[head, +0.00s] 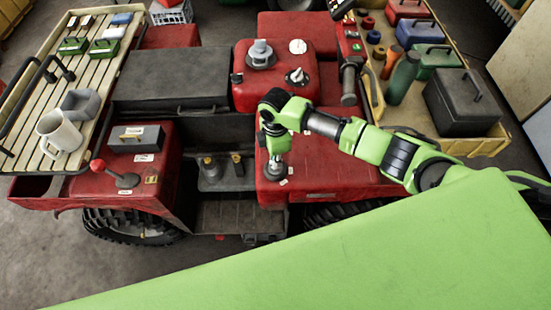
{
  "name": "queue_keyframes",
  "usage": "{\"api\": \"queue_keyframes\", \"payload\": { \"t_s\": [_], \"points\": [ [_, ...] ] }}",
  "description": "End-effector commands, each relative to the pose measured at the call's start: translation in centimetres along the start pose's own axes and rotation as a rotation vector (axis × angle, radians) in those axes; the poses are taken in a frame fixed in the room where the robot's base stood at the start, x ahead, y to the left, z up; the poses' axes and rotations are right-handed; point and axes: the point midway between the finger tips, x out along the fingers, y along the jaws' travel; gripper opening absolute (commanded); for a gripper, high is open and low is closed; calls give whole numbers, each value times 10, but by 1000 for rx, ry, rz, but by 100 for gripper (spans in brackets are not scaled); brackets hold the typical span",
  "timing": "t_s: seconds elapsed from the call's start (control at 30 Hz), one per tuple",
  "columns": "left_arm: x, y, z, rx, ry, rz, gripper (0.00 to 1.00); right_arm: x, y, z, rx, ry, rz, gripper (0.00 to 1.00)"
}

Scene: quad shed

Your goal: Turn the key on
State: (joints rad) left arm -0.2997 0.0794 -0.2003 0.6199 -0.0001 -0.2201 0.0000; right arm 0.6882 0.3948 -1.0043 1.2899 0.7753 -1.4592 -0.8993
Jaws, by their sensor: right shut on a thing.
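The quad is red with a black seat, seen from above in the head view. My right arm comes in from the right, and my right gripper (277,160) points down at a small dark round switch (275,172) on the red body panel, right of the footwell. The gripper is shut on the key there. The key itself is hidden by the fingers, so I cannot tell which way it is turned. My left gripper is out of view.
A tray on the right holds a black toolbox (462,101), a green bottle (402,78) and other cases. A red-knobbed lever (98,166) stands at the left.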

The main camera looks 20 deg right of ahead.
Motion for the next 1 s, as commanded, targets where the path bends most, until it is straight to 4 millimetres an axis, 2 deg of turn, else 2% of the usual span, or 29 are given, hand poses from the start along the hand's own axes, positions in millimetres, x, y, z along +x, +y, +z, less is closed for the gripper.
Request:
{"api": "queue_keyframes", "payload": {
  "t_s": [0.03,0.07,0.1,0.47,1.0],
  "points": [
    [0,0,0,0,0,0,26,0,0,0,-1,0,0,0],
    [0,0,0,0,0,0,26,0,0,0,-1,0,0,15],
    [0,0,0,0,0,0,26,0,0,0,-2,0,0,24],
    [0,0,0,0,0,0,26,-2,0,0,-3,0,1,24],
    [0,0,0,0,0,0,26,-55,1,0,-5,-1,3,24]
  ]
}}
